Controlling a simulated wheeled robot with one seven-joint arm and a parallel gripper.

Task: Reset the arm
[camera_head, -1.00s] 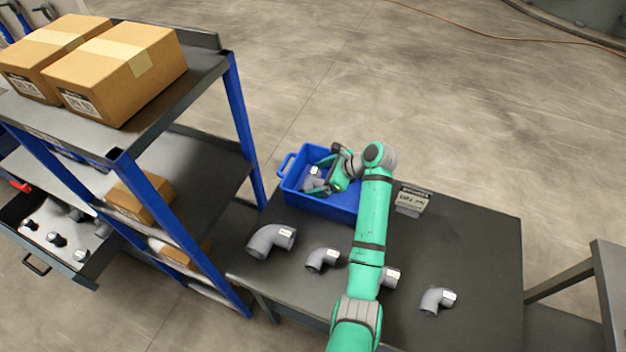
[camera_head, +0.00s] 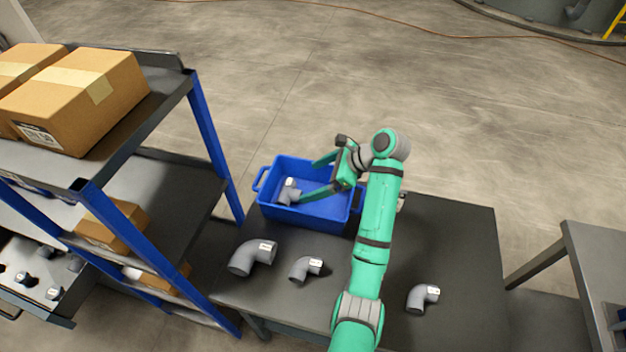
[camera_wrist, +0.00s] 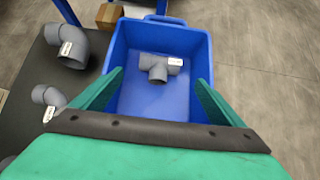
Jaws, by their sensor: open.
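My gripper (camera_head: 316,178) is open and empty, with its green fingers spread over the blue bin (camera_head: 322,222). In the wrist view both fingers (camera_wrist: 158,92) show apart at the near side of the bin (camera_wrist: 193,42). A grey tee fitting (camera_head: 289,192) lies inside the bin. In the wrist view the tee (camera_wrist: 158,66) rests on the bin floor beyond the fingers, apart from them. My green arm reaches across the dark table (camera_head: 455,240) to the bin.
Grey elbow fittings lie on the table: a large one (camera_head: 252,256), a smaller one (camera_head: 305,269) and one at the right (camera_head: 422,298). A blue-framed shelf (camera_head: 215,150) with cardboard boxes (camera_head: 75,105) stands at the left. Another table (camera_head: 600,255) is at the right.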

